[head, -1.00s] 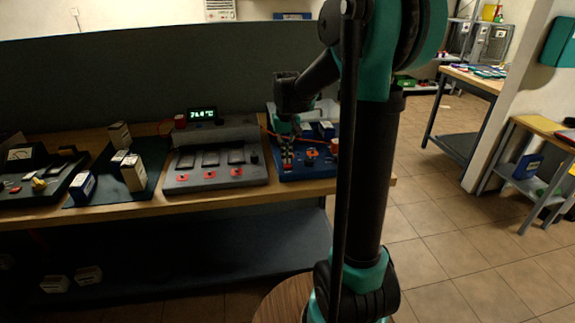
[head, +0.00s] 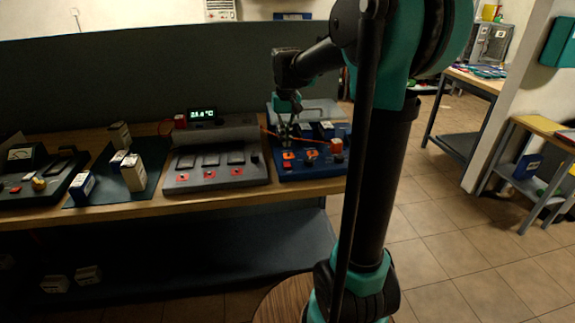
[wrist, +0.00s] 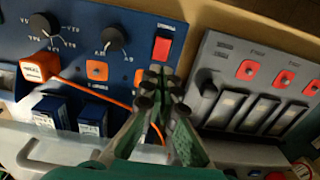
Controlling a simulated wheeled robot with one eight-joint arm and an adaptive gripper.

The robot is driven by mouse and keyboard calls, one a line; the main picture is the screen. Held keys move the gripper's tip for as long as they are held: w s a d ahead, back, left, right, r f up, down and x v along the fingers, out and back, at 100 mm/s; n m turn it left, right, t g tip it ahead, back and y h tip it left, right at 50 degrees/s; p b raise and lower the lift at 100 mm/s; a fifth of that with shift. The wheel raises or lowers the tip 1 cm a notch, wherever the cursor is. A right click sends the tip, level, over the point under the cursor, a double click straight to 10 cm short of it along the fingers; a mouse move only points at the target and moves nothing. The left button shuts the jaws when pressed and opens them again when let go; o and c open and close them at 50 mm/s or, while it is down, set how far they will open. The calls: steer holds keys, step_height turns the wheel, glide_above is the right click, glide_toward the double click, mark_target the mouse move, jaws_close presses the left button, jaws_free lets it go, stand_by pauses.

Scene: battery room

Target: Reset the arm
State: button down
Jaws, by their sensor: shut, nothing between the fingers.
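My gripper (head: 287,134) hangs pointing down above the blue panel device (head: 318,165) at the right end of the workbench in the head view. In the wrist view my gripper (wrist: 158,78) has its fingertips together with nothing between them. The fingertips appear over the right part of the blue panel (wrist: 75,20), close to its red rocker switch (wrist: 162,50). I cannot tell the exact gap to the panel. My arm is bent, with its column standing in front of the bench's right end.
A grey charger (head: 215,180) with three slots stands left of the blue panel. An orange cable (wrist: 100,92) runs from an orange plug (wrist: 38,68). Small boxes (head: 133,172) stand on a dark mat further left. Tiled floor (head: 470,240) is open at the right.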

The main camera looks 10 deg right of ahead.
steer(key=shift+r, duration=0.15)
steer(key=s+d+f+t, duration=0.2)
steer(key=s+f, duration=0.6)
steer(key=s, duration=0.3)
steer(key=s+d+f+t, duration=0.2)
steer(key=s+f, duration=0.7)
steer(key=s, duration=0.2)
